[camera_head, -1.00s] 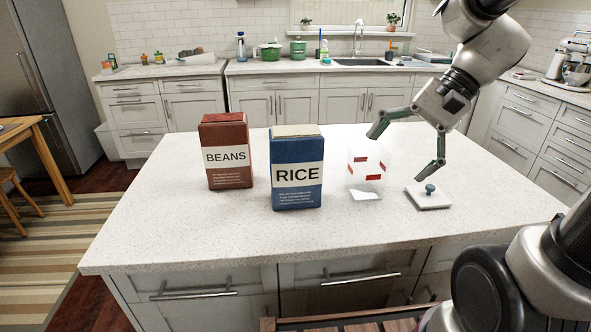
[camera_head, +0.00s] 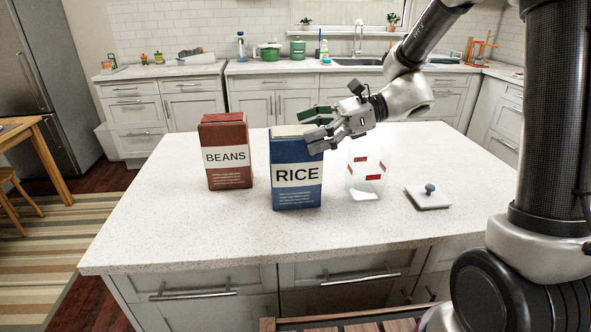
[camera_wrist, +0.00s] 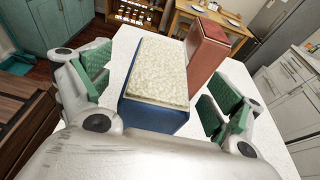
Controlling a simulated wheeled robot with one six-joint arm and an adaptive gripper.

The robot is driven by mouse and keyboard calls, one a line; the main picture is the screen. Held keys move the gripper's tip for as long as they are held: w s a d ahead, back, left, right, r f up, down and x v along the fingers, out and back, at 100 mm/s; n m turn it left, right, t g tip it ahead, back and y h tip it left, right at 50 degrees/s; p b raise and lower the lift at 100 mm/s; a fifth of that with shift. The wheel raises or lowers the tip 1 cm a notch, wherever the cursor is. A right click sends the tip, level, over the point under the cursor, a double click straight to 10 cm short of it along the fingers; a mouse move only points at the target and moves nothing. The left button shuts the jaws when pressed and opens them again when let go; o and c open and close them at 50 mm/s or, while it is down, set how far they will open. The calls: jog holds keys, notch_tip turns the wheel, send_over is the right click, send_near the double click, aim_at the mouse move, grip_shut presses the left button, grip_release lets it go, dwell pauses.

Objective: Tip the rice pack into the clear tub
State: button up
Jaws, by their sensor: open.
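The rice pack (camera_head: 297,186) is a blue box with a white RICE label, upright on the counter. Its top shows a pale, grainy surface in the wrist view (camera_wrist: 158,70). My gripper (camera_head: 311,129) is open at the pack's upper right, pointing left. In the wrist view its green-padded fingers (camera_wrist: 160,95) stand on either side of the pack, with gaps visible; I see no firm contact. The clear tub (camera_head: 365,188) stands just right of the pack, upright, see-through with red marks and something white at its bottom.
A red-brown BEANS box (camera_head: 227,172) stands left of the rice pack, a small gap between them. A white lid with a blue knob (camera_head: 428,198) lies right of the tub. The counter's front and left (camera_head: 170,225) are clear.

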jog(key=shift+a+f, duration=0.15)
jog(key=shift+a, duration=0.25)
jog(key=shift+c, duration=0.3)
grip_shut()
